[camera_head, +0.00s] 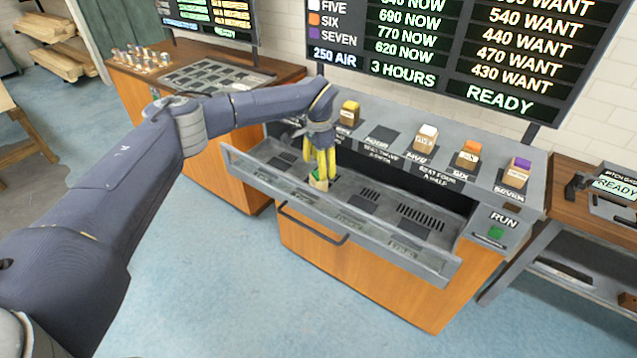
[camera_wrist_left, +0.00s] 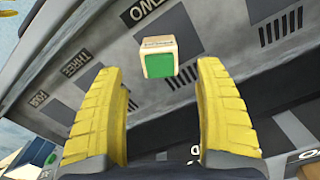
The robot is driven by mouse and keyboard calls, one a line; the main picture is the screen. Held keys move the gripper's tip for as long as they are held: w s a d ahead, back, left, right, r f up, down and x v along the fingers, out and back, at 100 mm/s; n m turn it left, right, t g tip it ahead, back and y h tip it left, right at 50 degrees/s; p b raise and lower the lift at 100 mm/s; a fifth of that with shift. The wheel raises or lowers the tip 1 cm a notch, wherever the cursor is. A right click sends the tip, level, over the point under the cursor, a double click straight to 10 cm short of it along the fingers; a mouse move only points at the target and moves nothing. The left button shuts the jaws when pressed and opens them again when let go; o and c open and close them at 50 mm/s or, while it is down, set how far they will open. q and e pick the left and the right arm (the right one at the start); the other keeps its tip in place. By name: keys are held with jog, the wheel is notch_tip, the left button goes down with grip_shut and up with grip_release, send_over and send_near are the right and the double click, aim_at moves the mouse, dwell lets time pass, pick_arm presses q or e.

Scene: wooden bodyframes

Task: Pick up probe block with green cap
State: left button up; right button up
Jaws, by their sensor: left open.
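The probe block with the green cap (camera_head: 318,180) stands in the open grey drawer tray, near its left part. In the left wrist view the block (camera_wrist_left: 158,58) shows its green top and a pale wooden side with small lettering. My left gripper (camera_head: 320,168) hangs over the tray, fingers pointing down, close to the block in the head view. In the left wrist view the yellow fingers (camera_wrist_left: 158,125) are spread wide, and the block appears beyond the tips with nothing held between them. My right gripper is not in view.
The tray's front wall (camera_head: 350,224) and handle (camera_head: 313,226) stick out from the wooden cabinet. Blocks with yellow (camera_head: 349,112), white (camera_head: 426,137), orange (camera_head: 468,153) and purple (camera_head: 518,171) caps stand on the ledge behind. The tray's right part is free of blocks.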

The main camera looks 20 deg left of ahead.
aim_at(318, 174)
pick_arm(q)
jog(key=shift+f, duration=2.55)
jog(key=c, duration=1.4)
jog(key=shift+r, duration=0.1)
